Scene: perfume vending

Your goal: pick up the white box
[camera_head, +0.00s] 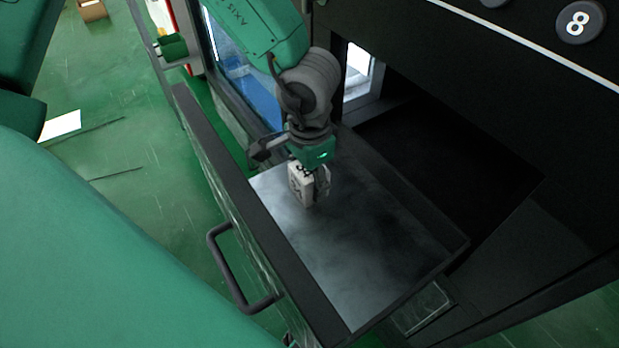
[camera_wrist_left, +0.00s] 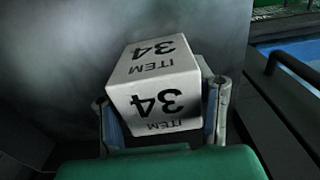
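The white box (camera_head: 303,184) is in the open drawer, near its far left end in the head view. In the left wrist view the white box (camera_wrist_left: 157,85) carries the black print "ITEM 34" on two faces. My left gripper (camera_head: 310,180) points down at the box from above. In the left wrist view its two fingers (camera_wrist_left: 162,118) stand on either side of the box. The right finger looks close against it; whether both fingers press on it I cannot tell. The box's underside is hidden. My right gripper is not in view.
The drawer (camera_head: 330,260) has a bare grey metal floor and raised dark walls. A dark handle (camera_head: 240,275) sticks out from its front. Free drawer floor lies toward the lower right.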

